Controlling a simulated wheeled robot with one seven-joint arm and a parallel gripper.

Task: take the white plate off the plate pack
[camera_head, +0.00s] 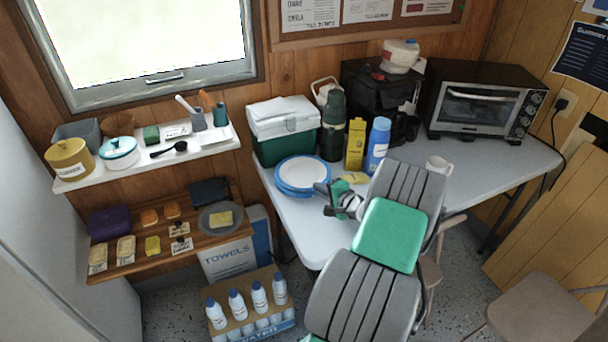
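The white plate (304,172) lies flat on top of the plate pack (292,191), a low round stack with blue rims, on the grey table left of centre. My gripper (325,200) is just right of the pack's front right edge, with its fingers pointing left towards it. The two dark fingers look parted, with nothing seen between them. Whether a finger touches the rim cannot be made out. My arm comes up from the bottom of the picture and hides part of the table.
A green and white cool box (284,130) stands behind the pack. A dark green flask (333,125), a yellow carton (355,145), a blue bottle (377,145) and a yellow item (353,178) stand or lie close by. The table (310,232) is clear in front of the pack.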

